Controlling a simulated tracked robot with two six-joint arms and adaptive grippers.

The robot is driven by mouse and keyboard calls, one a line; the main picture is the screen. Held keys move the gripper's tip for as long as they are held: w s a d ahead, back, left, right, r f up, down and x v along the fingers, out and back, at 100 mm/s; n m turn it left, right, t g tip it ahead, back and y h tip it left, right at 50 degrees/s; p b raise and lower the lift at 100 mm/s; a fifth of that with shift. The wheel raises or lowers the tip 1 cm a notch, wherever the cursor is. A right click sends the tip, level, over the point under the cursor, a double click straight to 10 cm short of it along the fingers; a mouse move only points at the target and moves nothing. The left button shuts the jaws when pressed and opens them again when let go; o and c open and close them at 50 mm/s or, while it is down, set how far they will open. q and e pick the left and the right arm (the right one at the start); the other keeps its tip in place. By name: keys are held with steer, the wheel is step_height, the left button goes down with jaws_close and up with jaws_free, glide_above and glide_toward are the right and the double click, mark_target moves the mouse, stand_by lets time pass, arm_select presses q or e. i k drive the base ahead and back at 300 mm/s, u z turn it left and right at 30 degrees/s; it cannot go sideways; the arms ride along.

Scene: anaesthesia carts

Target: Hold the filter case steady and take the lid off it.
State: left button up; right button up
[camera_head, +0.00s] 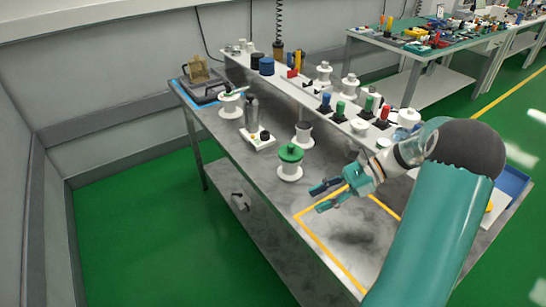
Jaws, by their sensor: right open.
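A white round body with a green lid (290,152) stands upright on the grey bench, and it looks like the filter case (290,172). The lid sits on top of it. My right gripper (318,198) is open and empty, to the right of the case and nearer the front, with its fingers pointing left towards it. A gap shows between the fingers and the case. My left gripper is not in view.
A yellow taped outline (326,246) marks the bench below my right gripper. White spools and a small white device (258,138) stand left of and behind the case. A raised shelf (305,97) with coloured bottles runs along the back. A blue tray (511,182) lies at right.

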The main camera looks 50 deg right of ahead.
mark_target(288, 172)
steer(key=i, duration=0.8)
steer(key=z, duration=1.2)
steer(key=i, duration=0.4)
steer(key=u, duration=0.2)
